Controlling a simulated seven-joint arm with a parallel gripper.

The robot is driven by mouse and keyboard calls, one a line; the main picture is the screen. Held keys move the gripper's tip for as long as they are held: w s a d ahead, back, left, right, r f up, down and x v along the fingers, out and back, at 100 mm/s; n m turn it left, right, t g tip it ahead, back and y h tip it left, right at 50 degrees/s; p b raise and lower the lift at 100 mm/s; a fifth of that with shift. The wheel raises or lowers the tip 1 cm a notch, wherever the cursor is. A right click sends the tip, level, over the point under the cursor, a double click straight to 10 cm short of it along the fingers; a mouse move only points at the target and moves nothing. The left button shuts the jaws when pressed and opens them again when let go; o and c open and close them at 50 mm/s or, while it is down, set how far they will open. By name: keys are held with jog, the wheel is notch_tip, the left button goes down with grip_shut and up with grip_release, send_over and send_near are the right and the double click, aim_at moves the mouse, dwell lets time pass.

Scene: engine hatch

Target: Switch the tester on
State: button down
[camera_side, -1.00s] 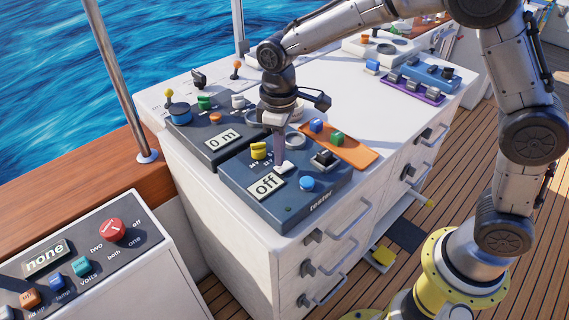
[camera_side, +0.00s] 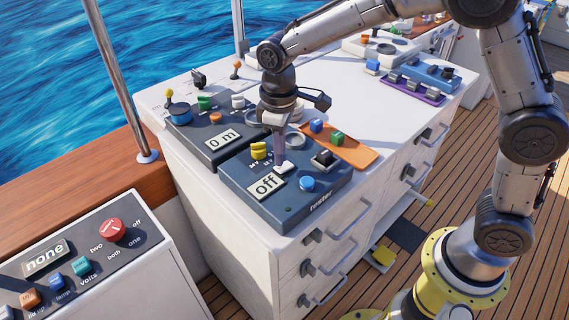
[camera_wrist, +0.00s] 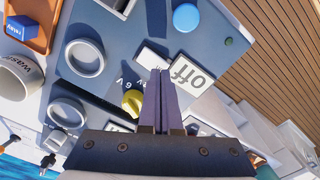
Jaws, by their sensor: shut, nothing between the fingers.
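The tester (camera_side: 310,203) is a dark blue panel at the near corner of the white cabinet top; it fills the middle of the wrist view (camera_wrist: 112,28). Its display (camera_side: 266,187) reads "off", also in the wrist view (camera_wrist: 190,76). A white switch (camera_side: 283,168) sits beside the display, partly covered by my fingers; it shows in the wrist view (camera_wrist: 150,57). My gripper (camera_side: 280,163) is shut and empty, pointing down with its tips at the white switch (camera_wrist: 160,72). I cannot tell whether they touch. A yellow knob (camera_side: 258,150) and a blue button (camera_side: 307,183) are on the tester.
A second dark panel (camera_side: 205,148) with a "0 m" display stands behind the tester. An orange tray (camera_side: 355,154) with blue and green blocks lies to its right. A panel (camera_side: 100,250) with a red knob is at front left. Drawer handles (camera_side: 348,218) stick out below.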

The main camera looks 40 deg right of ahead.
jog(key=shift+f, duration=0.95)
dwell(0.6)
jog(key=shift+r, duration=3.55)
jog(key=shift+d, duration=0.1)
notch_tip(320, 180, up, 7)
jog(key=t, duration=0.2)
send_over(280, 168)
jog(key=s+d, duration=0.2)
jog(key=d, duration=0.2)
jog(key=s+d+r+m+t, duration=0.2)
jog(key=s+d+r, duration=0.3)
jog(key=s, duration=0.3)
jog(key=s+d+f+m, duration=0.2)
jog(key=s+f, duration=0.1)
jog(key=s, duration=0.4)
jog(key=s+d+f+m+t, duration=0.1)
jog(key=s+f+m, duration=0.1)
jog(key=s, duration=0.5)
jog(key=shift+d+f+t, duration=0.3)
jog(key=shift+d+f, duration=0.05)
jog(key=shift+f, duration=0.4)
